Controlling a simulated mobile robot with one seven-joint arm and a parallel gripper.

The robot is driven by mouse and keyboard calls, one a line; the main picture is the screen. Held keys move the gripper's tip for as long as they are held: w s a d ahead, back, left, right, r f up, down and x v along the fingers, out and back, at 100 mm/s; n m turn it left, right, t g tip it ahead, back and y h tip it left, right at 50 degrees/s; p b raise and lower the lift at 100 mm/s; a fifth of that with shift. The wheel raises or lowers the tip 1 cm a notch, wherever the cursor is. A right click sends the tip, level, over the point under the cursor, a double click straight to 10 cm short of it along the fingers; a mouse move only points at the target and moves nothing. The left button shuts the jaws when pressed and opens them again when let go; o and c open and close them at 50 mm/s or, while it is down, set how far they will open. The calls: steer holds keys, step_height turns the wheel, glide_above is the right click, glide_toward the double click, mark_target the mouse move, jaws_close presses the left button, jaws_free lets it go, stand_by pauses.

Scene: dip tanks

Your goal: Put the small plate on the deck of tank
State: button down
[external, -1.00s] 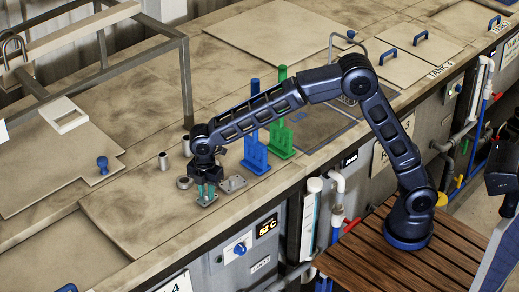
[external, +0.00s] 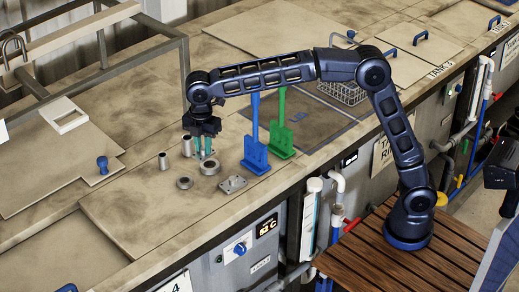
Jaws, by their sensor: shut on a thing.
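My gripper (external: 205,152) is shut with its teal fingers pointing down, raised above the deck of the tank (external: 130,215). It holds the small plate, which is hard to make out between the fingertips. A square metal plate with a raised middle (external: 233,184) lies flat on the deck, to the right of and nearer than my gripper. A thick metal ring (external: 210,168) lies just below my gripper in the picture, and a smaller ring (external: 184,183) lies to its left.
Two metal cylinders (external: 164,161) (external: 187,147) stand left of my gripper. A wire basket (external: 345,93) is farther right. A grey frame (external: 186,75) rises at left. The front-left deck is clear.

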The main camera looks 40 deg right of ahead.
steer(key=shift+r, duration=0.15)
steer(key=w+d, duration=0.7)
steer(key=d, duration=0.4)
steer(key=m, duration=0.1)
glide_above(290, 123)
step_height(290, 123, down, 20)
steer(key=shift+s+a+r, duration=0.1)
steer(key=shift+a, duration=0.05)
steer(key=c, duration=1.6)
jaws_free()
steer(key=o, duration=0.3)
